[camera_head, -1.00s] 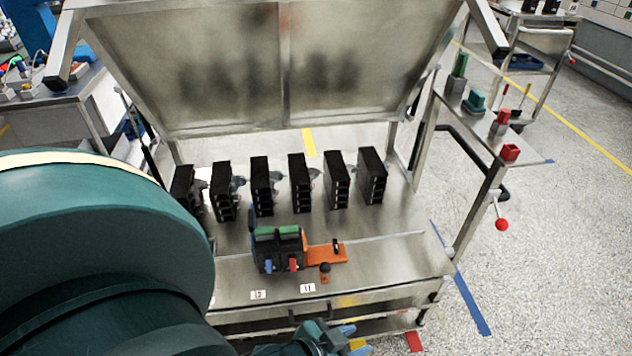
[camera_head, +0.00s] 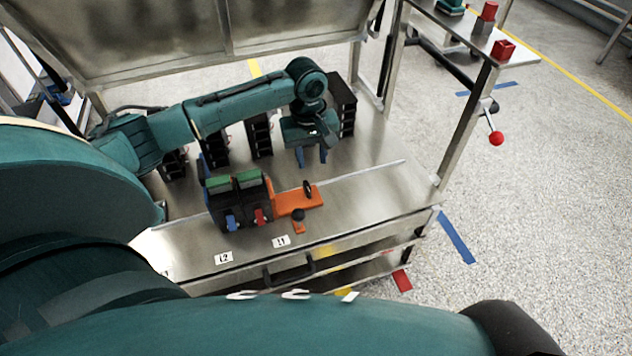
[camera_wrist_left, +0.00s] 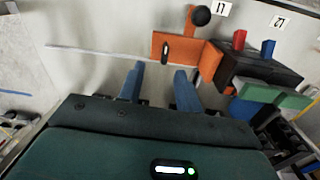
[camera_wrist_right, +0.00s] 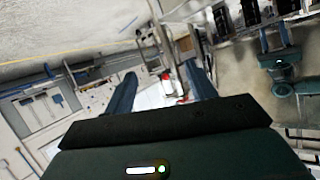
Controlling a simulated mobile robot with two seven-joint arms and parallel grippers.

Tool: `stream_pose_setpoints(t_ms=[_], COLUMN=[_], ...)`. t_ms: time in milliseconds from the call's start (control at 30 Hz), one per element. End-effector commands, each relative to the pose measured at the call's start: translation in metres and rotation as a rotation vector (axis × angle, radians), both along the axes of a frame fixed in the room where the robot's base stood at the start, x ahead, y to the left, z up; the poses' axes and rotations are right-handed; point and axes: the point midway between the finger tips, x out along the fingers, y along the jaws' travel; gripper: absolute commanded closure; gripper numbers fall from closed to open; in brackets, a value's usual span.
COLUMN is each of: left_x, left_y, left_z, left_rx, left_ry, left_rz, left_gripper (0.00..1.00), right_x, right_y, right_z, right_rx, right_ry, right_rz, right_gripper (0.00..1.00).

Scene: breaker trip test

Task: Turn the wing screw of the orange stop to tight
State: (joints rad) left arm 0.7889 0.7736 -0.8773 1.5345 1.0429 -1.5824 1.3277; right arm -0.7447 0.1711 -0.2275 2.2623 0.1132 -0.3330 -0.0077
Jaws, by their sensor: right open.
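The orange stop (camera_head: 290,203) lies flat on the metal bench, against the black breaker block (camera_head: 238,207). A black wing-shaped part (camera_head: 307,188) stands on its plate; in the left wrist view this wing (camera_wrist_left: 165,52) looks narrow and upright. A black ball knob (camera_head: 298,214) sits on an orange tab at the stop's front. My left gripper (camera_head: 312,156) is open and empty, behind the stop and apart from it; its fingers (camera_wrist_left: 160,85) point toward the plate in its wrist view. My right gripper (camera_wrist_right: 162,88) is open and empty, facing the room. Whether the screw is tight cannot be seen.
Several black breaker modules (camera_head: 260,137) stand in a row behind the block, partly hidden by my left arm. The raised metal panel (camera_head: 150,40) is behind them. White labels (camera_head: 281,241) lie on the bench front. The bench right of the stop is clear.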

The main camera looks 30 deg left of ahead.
Motion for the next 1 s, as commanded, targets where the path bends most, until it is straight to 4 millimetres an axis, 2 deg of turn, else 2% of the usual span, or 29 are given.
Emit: stream_pose_setpoints(t_ms=[100, 233, 367, 700, 800, 1000], left_x=[0.002, 0.002, 0.001, 0.002, 0.001, 0.002], left_y=[0.016, 0.019, 0.019, 0.018, 0.018, 0.018], left_z=[0.009, 0.004, -0.017, -0.087, -0.102, -0.117], left_rx=[0.023, 0.028, 0.027, 0.027, 0.028, 0.026], left_ry=[0.031, 0.043, 0.043, 0.04, 0.04, 0.037], left_rz=[0.075, 0.096, 0.094, 0.091, 0.091, 0.089], left_gripper=[0.65, 0.65, 0.65, 0.65, 0.65, 0.65], right_x=[0.001, 0.0, -0.001, -0.005, -0.007, -0.008], right_y=[0.0, 0.0, 0.0, -0.005, -0.006, -0.009], right_z=[-0.004, -0.003, -0.002, -0.001, 0.001, 0.004], right_rx=[0.007, 0.01, 0.011, 0.005, 0.005, 0.001], right_ry=[-0.008, -0.013, -0.022, -0.071, -0.081, -0.099], right_rz=[-0.001, -0.001, -0.003, -0.016, -0.019, -0.019], right_gripper=[0.44, 0.44, 0.44, 0.44, 0.44, 0.44])
